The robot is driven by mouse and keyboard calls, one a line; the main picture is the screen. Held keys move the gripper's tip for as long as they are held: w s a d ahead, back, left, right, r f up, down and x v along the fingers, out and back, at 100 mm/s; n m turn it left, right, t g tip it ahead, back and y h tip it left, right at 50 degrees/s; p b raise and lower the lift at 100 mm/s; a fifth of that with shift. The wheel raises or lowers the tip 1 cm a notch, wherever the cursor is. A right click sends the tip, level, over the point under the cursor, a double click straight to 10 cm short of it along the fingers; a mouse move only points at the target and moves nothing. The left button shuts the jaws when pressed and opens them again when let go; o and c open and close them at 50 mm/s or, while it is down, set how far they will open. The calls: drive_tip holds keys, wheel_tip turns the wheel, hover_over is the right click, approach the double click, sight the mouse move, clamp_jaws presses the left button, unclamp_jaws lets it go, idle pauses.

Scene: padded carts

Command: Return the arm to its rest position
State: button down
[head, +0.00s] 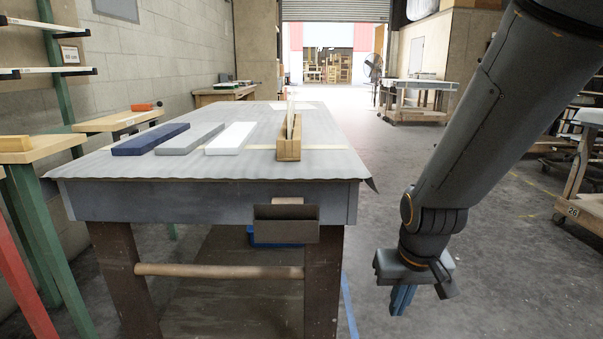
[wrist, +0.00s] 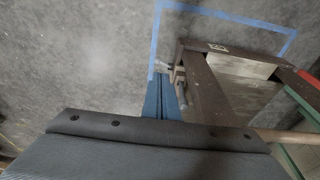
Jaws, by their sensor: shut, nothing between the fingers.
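My gripper (head: 402,299) hangs at the end of my arm on the right of the head view, to the right of the padded cart and pointing down over the floor. Its blue fingers are shut and empty. In the wrist view the shut fingers (wrist: 167,96) show near the middle, beyond a dark grey part at the bottom. The padded cart (head: 200,185) stands left of my gripper, with a clear gap between them in the head view. Its brown leg frame (wrist: 212,95) shows in the wrist view.
On the cart lie a navy bar (head: 151,139), a grey bar (head: 190,138), a white bar (head: 231,138) and a wooden holder (head: 289,146). A grey bin (head: 286,224) hangs at its front. Another cart (head: 575,205) stands far right. Floor around my gripper is free.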

drive_tip(key=s+a+r+n+g+p, duration=0.1)
drive_tip(key=s+a+r+n+g, duration=0.35)
drive_tip(key=s+a, duration=1.1)
drive_tip(key=d+r+m+t+p, duration=0.1)
drive_tip(key=d+r+m+p, duration=0.1)
drive_tip(key=d+r+p, duration=0.5)
drive_tip(key=d+r+m+t+p, duration=0.1)
drive_tip(key=d+r+m+p, duration=0.1)
drive_tip(key=d+r+p, duration=0.6)
drive_tip(key=shift+d+r+p, duration=0.2)
drive_tip(key=shift+r+p, duration=2.75)
drive_tip(key=shift+p, duration=1.5)
drive_tip(key=shift+m, duration=0.25)
